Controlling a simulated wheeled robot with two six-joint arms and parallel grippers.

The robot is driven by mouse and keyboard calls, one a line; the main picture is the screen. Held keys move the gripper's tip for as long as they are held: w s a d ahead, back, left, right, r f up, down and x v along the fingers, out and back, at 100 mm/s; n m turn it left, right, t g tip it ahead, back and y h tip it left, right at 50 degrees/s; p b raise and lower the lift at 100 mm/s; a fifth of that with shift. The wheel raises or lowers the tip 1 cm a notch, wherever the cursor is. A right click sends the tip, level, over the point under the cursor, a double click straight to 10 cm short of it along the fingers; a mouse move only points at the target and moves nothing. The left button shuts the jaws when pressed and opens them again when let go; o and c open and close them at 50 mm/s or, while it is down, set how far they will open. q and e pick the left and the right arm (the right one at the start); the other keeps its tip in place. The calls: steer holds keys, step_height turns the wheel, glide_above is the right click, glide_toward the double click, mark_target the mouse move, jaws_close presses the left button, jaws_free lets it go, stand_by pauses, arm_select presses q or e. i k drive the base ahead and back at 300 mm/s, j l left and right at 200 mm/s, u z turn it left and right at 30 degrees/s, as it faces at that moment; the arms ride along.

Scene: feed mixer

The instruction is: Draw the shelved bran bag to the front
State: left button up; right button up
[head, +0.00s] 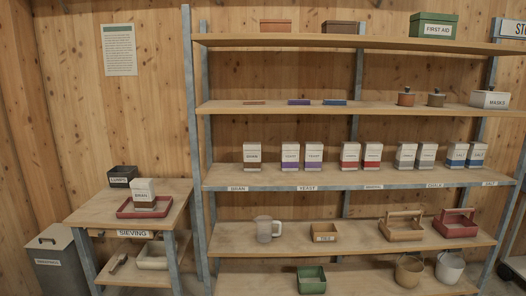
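The shelved bran bag (252,156) is a white upright pack with a brown band at its base. It stands alone on the middle shelf (273,177), above the BRAN label (238,188) on the front edge. It is set back from that edge, with bare board in front of it. A similar bran pack (143,190) stands in a red tray (126,211) on the sieving table. Neither of my grippers shows in the head view.
To the right on the same shelf stand purple-banded packs (290,156), red-banded packs (350,156), grey-banded packs (405,156) and blue-banded packs (457,156). A grey rack post (194,140) rises left of the bran bag. The sieving table (91,211) adjoins the rack.

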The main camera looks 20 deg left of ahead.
mark_target(251, 150)
steer(key=i+j+z, duration=0.4)
steer(key=i+j, duration=1.35)
steer(key=i, duration=0.05)
